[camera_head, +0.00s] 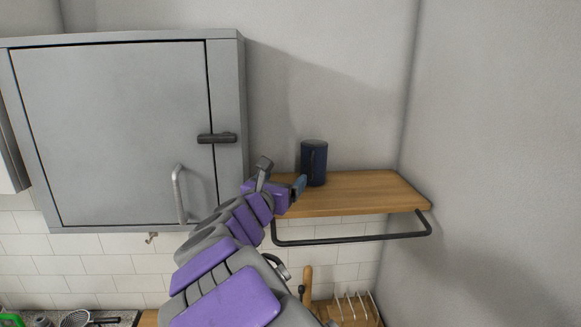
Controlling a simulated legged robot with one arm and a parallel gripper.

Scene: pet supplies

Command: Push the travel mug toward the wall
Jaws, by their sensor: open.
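The travel mug, a dark blue upright cylinder (314,163), stands on the wooden shelf (365,187) toward its left part. The wall (320,110) is behind it. My gripper (281,178) is just left of the mug and slightly nearer to me, at about shelf height. Its jaws are open with nothing seen between them. One fingertip is close to the mug's lower left side; I cannot tell whether they touch. My purple and grey arm hides the left end of the shelf.
A grey cabinet (115,130) with a dark latch hangs left of the shelf. A black rail (350,240) runs under the shelf's front. The shelf's right part is bare up to the side wall (500,170). A dish rack (355,308) stands below.

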